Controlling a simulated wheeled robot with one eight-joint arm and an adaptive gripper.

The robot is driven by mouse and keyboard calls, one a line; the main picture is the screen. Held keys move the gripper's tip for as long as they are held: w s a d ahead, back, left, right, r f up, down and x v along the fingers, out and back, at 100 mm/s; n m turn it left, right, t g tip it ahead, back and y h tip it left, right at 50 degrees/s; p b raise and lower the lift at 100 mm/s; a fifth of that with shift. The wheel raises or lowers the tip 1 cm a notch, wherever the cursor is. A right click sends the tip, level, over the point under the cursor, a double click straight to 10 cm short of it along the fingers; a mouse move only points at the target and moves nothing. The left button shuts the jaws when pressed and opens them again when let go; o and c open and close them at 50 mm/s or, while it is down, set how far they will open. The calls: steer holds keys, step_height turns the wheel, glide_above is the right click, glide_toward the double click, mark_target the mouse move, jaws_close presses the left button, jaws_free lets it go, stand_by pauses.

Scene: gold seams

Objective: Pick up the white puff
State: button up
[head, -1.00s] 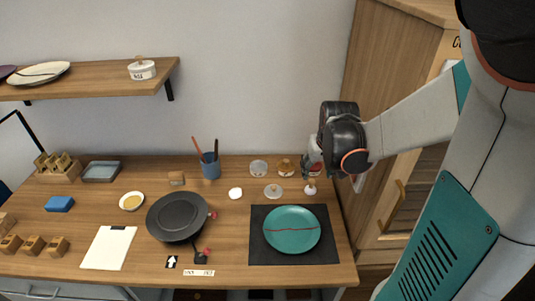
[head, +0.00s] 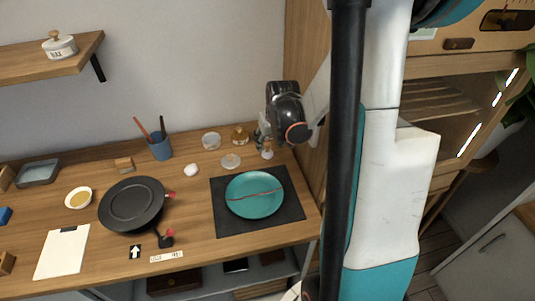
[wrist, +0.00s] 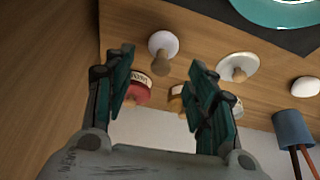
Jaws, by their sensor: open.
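A white round head with a wooden handle (head: 267,154) stands on the table behind the dark mat. It also shows in the wrist view (wrist: 163,44), its handle pointing toward my gripper. A plain white rounded lump (head: 191,170) lies further left, and shows at the right edge of the wrist view (wrist: 305,86). I cannot tell for sure which is the white puff. My gripper (wrist: 162,60) is open and empty, its fingers spread either side of the handled one in the picture. In the head view my gripper (head: 262,140) is just above and behind it.
A teal plate (head: 255,194) lies on the dark mat (head: 295,212). A wooden cabinet side (head: 303,60) rises at right.

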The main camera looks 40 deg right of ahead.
mark_target(268, 144)
steer(key=b+x, duration=0.2)
steer(key=x, duration=0.2)
steer(key=shift+w+f, duration=0.25)
steer(key=shift+r, duration=0.1)
steer(key=c, duration=0.8)
step_height(268, 144, up, 20)
steer(key=p, duration=0.7)
steer(key=shift+c, duration=0.8)
